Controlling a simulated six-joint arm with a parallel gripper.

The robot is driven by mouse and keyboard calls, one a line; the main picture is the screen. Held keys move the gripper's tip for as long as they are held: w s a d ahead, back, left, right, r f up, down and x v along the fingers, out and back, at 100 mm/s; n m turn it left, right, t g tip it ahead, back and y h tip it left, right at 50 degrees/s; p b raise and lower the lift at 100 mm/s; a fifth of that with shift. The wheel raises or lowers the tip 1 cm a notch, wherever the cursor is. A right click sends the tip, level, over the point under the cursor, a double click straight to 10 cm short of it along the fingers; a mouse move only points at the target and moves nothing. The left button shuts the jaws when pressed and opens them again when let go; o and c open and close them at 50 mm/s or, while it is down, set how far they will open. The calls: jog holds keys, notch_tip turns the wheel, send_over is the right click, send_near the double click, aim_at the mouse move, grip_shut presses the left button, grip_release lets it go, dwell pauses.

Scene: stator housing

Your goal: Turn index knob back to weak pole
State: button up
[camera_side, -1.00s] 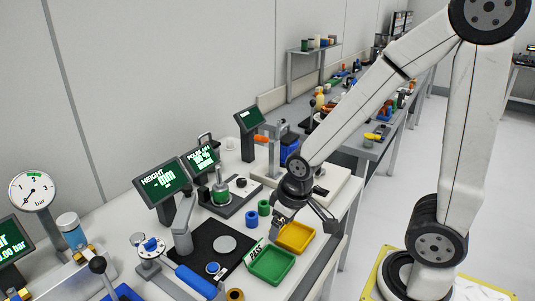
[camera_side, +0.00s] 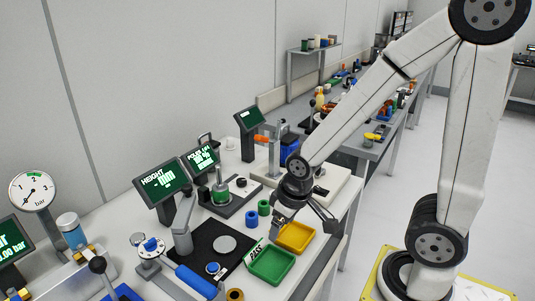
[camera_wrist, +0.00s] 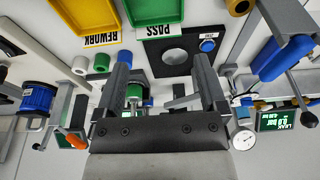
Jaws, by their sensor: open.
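The pole station (camera_side: 236,203), a dark base plate, stands in front of the POLES screen (camera_side: 202,159) in the side view. It carries a green stator part (camera_side: 221,193) on a post and a small dark round piece (camera_side: 241,182), possibly the index knob; its pointer setting is too small to read. My gripper (camera_side: 284,222) is open and empty beside the yellow tray, apart from the station. In the wrist view my gripper (camera_wrist: 163,80) has both fingers spread, with the green part (camera_wrist: 134,91) seen beyond, between them.
The yellow REWORK tray (camera_side: 295,237) and green PASS tray (camera_side: 271,266) lie at the bench's front edge. Blue and green rings (camera_side: 252,218) stand close by. The height gauge (camera_side: 183,228) stands left, and a lever press (camera_side: 274,150) with an orange handle stands behind.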

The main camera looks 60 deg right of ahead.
jog(key=shift+w, duration=0.1)
jog(key=m+h, duration=0.4)
jog(key=m, duration=1)
send_near(241, 180)
jog(key=shift+w+d+f+g, duration=0.1)
jog(key=shift+w+f+g, duration=0.3)
jog(key=shift+x, duration=3.9)
grip_shut()
